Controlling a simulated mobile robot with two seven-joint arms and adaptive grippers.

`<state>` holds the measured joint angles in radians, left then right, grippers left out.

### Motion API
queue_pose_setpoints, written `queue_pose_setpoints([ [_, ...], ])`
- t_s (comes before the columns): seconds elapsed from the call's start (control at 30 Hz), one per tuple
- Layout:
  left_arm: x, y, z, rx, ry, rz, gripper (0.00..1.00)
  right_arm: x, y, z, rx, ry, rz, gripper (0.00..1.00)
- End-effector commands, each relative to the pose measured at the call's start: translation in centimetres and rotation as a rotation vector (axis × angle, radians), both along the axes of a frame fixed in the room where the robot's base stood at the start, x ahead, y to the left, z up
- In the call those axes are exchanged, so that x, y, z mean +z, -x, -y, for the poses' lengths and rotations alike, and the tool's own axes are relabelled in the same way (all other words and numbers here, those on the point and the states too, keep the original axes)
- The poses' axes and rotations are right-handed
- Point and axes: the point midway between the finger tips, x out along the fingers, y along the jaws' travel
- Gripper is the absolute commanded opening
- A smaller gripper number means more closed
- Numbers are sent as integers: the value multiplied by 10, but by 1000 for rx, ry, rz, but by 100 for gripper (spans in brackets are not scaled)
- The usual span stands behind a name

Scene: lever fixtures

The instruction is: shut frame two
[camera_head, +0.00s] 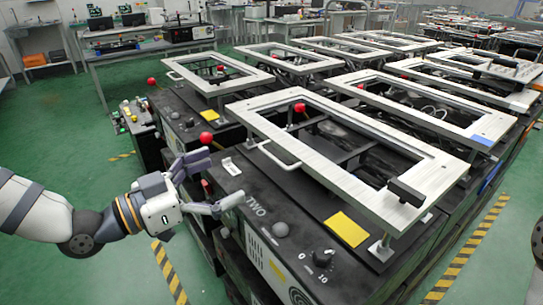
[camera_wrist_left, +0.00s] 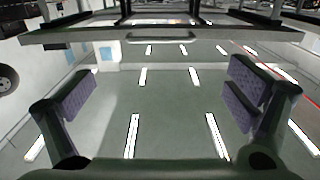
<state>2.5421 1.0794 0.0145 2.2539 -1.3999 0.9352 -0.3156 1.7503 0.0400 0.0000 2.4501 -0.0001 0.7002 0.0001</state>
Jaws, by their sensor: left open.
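Frame two (camera_head: 345,145) is a pale metal rectangular frame. It stands raised above the black box marked TWO (camera_head: 300,215), with an open gap beneath it. A thin white loop handle (camera_head: 278,157) is on its near left edge, and a black grip (camera_head: 407,191) is at its front right corner. My left gripper (camera_head: 217,181) is open and empty beside the box's left corner, left of the handle and apart from it. In the left wrist view the open fingers (camera_wrist_left: 160,100) have nothing between them, and a bar with a loop handle (camera_wrist_left: 162,38) crosses above. My right gripper is not seen.
Similar raised frames (camera_head: 217,72) on black boxes stand behind and to the right. Red balls (camera_head: 207,138) and a dark knob (camera_head: 322,257) are near the box. A yellow note (camera_head: 347,229) lies on its top. Green floor (camera_head: 75,125) is clear at left.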

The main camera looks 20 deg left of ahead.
Motion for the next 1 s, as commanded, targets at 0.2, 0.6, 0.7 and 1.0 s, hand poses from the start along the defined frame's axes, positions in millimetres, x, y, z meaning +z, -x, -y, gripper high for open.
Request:
queue_pose_setpoints([
  [0.2, -15, -42, 34, -5, -4, -24, 98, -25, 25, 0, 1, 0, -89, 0],
  [0.6, -6, -87, 69, 0, 0, -14, 98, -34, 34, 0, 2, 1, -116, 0],
  [0.7, -5, -88, 69, 0, 1, -13, 98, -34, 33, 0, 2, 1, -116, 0],
  [1.0, -5, -87, 69, -1, 0, -14, 55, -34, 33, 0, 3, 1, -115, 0],
])
